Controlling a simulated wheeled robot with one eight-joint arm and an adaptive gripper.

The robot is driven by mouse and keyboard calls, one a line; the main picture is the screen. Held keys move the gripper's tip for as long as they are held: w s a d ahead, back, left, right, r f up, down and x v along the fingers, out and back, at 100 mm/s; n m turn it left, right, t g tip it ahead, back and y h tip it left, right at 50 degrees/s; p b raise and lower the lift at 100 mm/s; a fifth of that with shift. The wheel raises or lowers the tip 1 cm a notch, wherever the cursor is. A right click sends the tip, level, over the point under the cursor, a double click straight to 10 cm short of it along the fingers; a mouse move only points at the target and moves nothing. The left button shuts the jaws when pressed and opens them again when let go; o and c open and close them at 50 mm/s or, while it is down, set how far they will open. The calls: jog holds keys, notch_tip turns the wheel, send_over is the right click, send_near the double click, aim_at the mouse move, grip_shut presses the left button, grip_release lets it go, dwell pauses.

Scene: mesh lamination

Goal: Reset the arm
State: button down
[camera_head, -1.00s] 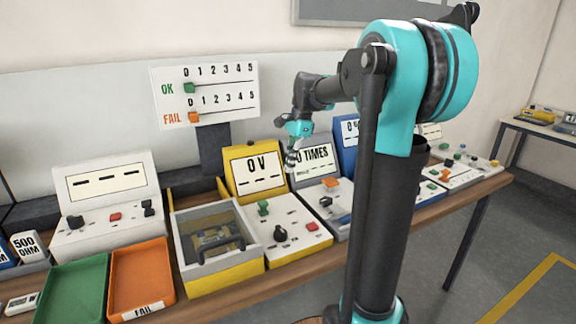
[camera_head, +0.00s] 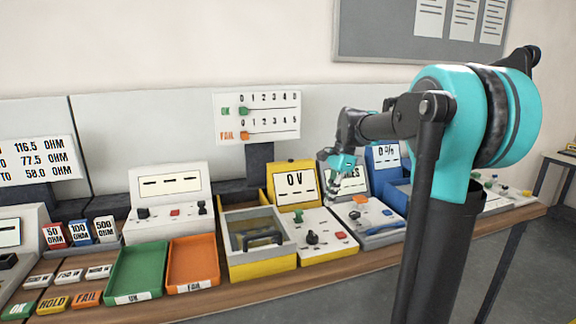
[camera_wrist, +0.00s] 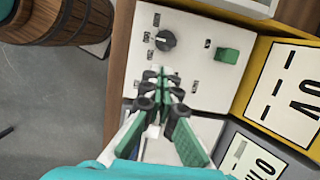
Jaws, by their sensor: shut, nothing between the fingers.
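My gripper (camera_head: 335,180) is at the end of my teal and black arm, above the bench between the yellow 0 V panel (camera_head: 295,184) and the grey counter panel (camera_head: 362,206). In the wrist view my gripper (camera_wrist: 163,84) has its fingers shut together with nothing between them. Below it in that view is a white panel (camera_wrist: 207,92) with a black knob (camera_wrist: 165,40) and a green switch (camera_wrist: 227,56). The fingers hide part of that panel. I cannot tell how high they are above it.
A green tray (camera_head: 136,268) and an orange tray (camera_head: 193,262) stand to the left. A clear-lidded yellow box (camera_head: 258,243) sits beside them. A blue panel (camera_head: 384,160) stands at the right. A wooden barrel (camera_wrist: 62,20) shows in the wrist view, with floor below.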

jog(key=s+d+f+n+t+h, duration=0.1)
jog(key=s+d+f+n+t, duration=0.1)
jog(key=s+f+n, duration=0.5)
jog(key=s+d+f+n+t+h, duration=0.1)
jog(key=s+d+f+n+t, duration=0.2)
jog(key=s+f+n, duration=0.4)
jog(key=s+d+f, duration=0.1)
jog(key=s+f, duration=0.6)
jog(key=s, duration=0.1)
jog(key=shift+s+f+h, duration=0.2)
jog(key=shift+f+h, duration=0.1)
jog(key=shift+f, duration=0.05)
